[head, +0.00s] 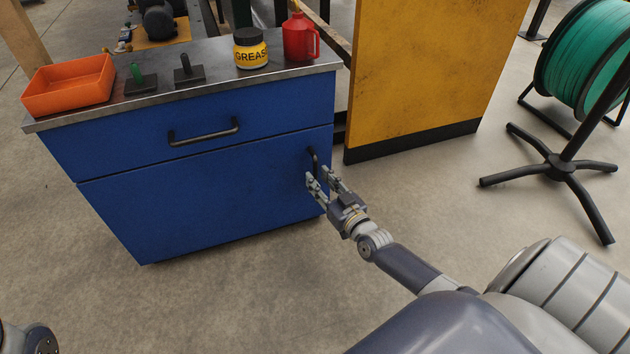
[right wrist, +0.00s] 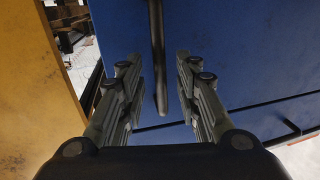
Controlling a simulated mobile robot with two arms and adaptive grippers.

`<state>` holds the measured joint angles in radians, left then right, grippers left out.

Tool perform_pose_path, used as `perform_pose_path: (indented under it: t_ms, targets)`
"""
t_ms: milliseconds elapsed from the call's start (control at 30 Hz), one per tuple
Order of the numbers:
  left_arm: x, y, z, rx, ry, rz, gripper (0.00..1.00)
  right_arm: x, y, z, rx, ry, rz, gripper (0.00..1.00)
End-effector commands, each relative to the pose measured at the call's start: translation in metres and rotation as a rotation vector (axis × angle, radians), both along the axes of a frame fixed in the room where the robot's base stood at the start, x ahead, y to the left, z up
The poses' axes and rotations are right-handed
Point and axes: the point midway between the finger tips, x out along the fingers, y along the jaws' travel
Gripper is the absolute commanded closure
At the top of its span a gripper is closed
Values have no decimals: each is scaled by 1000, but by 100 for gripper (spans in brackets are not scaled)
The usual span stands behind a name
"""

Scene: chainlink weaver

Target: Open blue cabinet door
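The blue cabinet (head: 120,150) has a drawer on top with a wide black handle (head: 204,131). Below it is the blue cabinet door (head: 200,210), closed, with a black vertical handle (head: 312,160) near its right edge. My right gripper (head: 322,176) is open in front of that handle. In the right wrist view, the handle (right wrist: 158,70) stands between the two open fingers of the gripper (right wrist: 157,85), with gaps on both sides. My left gripper is not in view; only a bit of my left arm shows at the bottom left corner.
On the metal top (head: 215,68) stand an orange bin (head: 68,88), a grease jar (head: 250,50) and a red can (head: 299,38). A yellow panel (head: 425,70) stands close to the right. A green reel (head: 585,60) is at far right. The floor in front is clear.

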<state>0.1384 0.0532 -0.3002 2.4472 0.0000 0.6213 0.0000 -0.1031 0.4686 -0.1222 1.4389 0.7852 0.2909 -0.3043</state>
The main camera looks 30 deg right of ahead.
Motion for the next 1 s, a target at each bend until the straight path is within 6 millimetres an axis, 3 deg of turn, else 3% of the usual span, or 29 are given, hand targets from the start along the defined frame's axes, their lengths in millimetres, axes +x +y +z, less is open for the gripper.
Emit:
perform_pose_path:
  t_ms: [200, 533, 567, 700, 1000]
  targets:
    - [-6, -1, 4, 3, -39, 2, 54, 24, -1, -2, 1, 0, 0, 69]
    - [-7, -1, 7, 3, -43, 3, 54, 28, -1, 0, 1, 1, 0, 69]
    - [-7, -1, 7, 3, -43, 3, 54, 28, -1, 0, 1, 1, 0, 71]
    - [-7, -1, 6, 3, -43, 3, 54, 28, -1, 0, 1, 1, 0, 100]
    - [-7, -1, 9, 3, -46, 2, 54, 26, 0, 0, 2, 2, -3, 100]
